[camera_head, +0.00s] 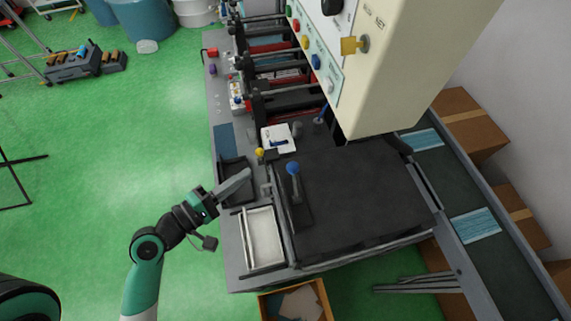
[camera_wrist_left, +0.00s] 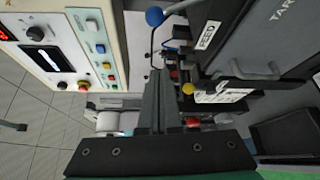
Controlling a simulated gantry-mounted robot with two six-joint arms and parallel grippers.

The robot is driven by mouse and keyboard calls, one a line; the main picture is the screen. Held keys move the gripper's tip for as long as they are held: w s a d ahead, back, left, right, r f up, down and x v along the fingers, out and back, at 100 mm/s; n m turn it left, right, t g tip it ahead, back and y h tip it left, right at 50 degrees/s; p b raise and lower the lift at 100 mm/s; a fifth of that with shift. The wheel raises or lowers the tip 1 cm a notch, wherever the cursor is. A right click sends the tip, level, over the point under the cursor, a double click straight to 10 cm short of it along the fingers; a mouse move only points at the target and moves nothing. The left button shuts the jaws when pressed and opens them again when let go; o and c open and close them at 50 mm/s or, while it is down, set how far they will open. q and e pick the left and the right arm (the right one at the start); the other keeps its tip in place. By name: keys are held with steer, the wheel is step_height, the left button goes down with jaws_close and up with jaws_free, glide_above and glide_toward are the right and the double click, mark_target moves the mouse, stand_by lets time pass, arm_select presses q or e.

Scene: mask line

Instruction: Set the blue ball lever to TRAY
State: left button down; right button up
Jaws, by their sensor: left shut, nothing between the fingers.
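The blue ball lever (camera_head: 293,168) stands upright from a dark slotted plate on the left part of the black machine top. My left gripper (camera_head: 248,173) is shut and empty, to the left of the lever and apart from it, over the machine's left edge. In the left wrist view the shut fingers (camera_wrist_left: 157,90) point up the picture. A blue ball on a thin bent rod (camera_wrist_left: 155,16) shows beyond them, near a FEED label (camera_wrist_left: 208,35); I cannot tell for sure if it is the same lever. No TRAY label is readable. My right gripper is not in view.
A yellow ball (camera_head: 260,152) is close behind the left fingertips. A white shallow tray (camera_head: 263,237) lies nearer the front. A cream control box (camera_head: 400,60) overhangs the back. A conveyor with blue masks (camera_head: 475,225) runs at right.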

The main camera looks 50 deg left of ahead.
mark_target(295, 182)
arm_select(q)
steer(key=shift+a+r, duration=0.1)
steer(key=shift+a, duration=0.05)
steer(key=w+d+p, duration=0.1)
steer(key=w, duration=0.2)
steer(key=w+d+p, duration=0.1)
steer(key=w+p, duration=0.1)
steer(key=w, duration=0.1)
steer(key=w+d+p, duration=0.1)
steer(key=w+p, duration=0.1)
steer(key=w, duration=0.1)
steer(key=shift+d, duration=0.15)
stand_by(0.6)
